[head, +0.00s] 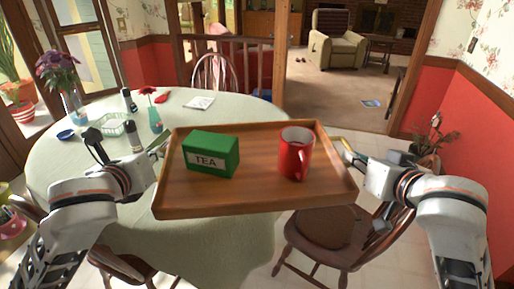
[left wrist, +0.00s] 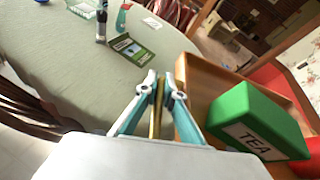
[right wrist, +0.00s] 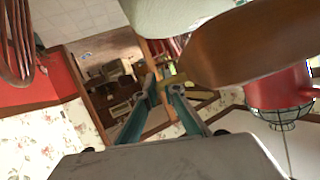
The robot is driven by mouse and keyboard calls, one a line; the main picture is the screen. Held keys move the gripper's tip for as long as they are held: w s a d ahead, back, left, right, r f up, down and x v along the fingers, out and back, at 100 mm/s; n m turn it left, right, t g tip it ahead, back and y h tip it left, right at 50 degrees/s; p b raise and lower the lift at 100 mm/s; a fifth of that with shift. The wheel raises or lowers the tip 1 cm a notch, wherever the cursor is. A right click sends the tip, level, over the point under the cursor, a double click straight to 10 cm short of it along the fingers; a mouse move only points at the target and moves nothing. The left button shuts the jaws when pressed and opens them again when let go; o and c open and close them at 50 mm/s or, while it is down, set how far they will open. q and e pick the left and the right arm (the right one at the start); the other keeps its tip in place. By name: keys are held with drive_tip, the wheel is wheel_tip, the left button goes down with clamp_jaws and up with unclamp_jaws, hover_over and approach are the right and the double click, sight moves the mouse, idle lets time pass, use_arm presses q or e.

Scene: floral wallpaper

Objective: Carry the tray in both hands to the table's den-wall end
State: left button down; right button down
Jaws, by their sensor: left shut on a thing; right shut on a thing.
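A wooden tray (head: 250,194) with a raised rim is held in front of me, roughly level, and looks raised above the table. A green box marked TEA (head: 211,153) lies on its left half. A red mug (head: 295,153) stands upright on its right half. My left gripper (head: 160,148) is shut on the tray's left handle; a brass-coloured bar shows between its fingers in the left wrist view (left wrist: 158,97). My right gripper (head: 347,152) is shut at the tray's right handle, mostly hidden in the right wrist view (right wrist: 161,85). The table (head: 62,165) has a pale green cloth.
A flower vase (head: 74,105), a teal bottle (head: 155,121), a blue dish (head: 66,134) and a notepad (head: 199,102) are on the table's far part. A brown chair (head: 330,238) stands below the tray at right. Red-panelled walls flank the opening behind.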

use_arm(q)
drive_tip(key=shift+w+a+r, duration=0.1)
drive_tip(key=shift+w+a, duration=0.05)
drive_tip(key=shift+a, duration=0.2)
use_arm(e)
drive_tip(key=shift+w+a, duration=0.15)
drive_tip(key=shift+a, duration=0.15)
